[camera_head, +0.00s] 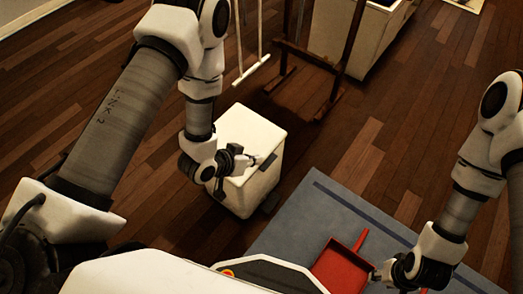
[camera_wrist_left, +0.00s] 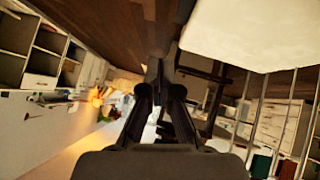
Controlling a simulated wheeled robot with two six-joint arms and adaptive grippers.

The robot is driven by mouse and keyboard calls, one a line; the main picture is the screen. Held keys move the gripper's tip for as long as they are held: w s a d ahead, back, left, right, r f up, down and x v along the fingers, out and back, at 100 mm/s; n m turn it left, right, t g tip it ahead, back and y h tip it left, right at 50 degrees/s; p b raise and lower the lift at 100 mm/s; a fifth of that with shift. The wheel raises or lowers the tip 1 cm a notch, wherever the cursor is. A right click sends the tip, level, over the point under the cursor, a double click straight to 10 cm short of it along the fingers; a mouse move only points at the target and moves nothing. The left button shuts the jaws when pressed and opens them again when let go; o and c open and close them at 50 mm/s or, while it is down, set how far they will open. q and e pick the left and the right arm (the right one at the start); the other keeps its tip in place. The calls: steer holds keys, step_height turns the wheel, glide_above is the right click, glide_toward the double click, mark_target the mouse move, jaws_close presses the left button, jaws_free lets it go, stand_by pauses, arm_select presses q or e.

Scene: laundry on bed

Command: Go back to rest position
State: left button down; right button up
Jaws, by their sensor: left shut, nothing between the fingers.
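My left gripper (camera_head: 250,160) is in front of the top of a white bin (camera_head: 262,190) in the head view. Its fingers are together and empty; they also show in the left wrist view (camera_wrist_left: 160,80). I cannot tell whether it touches the bin. My right gripper (camera_head: 374,275) is at the lower right, right beside a red dustpan (camera_head: 340,268). Its fingers are too small to tell whether they are open or shut, or whether they touch the dustpan.
The dustpan lies on a blue mat (camera_head: 300,215) with a dark stripe. A dark wooden stand (camera_head: 345,60) and a white cabinet (camera_head: 330,30) are at the back. Wooden floor (camera_head: 440,60) is clear at the upper right.

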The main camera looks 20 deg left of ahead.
arm_select(q)
steer(key=shift+s+a+r, duration=0.15)
steer(key=shift+s+r, duration=0.3)
steer(key=shift+f, duration=0.1)
steer(key=s+a+f+n+g+y, duration=0.25)
steer(key=s+a+f+g, duration=0.2)
steer(key=s, duration=0.45)
steer(key=s+a+f+n+g+y, duration=0.1)
steer(key=s+a+f+g+y, duration=0.3)
steer(key=s, duration=0.6)
step_height(320, 180, up, 24)
steer(key=h+p, duration=0.1)
steer(key=p, duration=2.1)
steer(key=shift+a+f+t+p, duration=0.15)
steer(key=shift+a+t+p, duration=0.2)
steer(key=shift+a, duration=0.05)
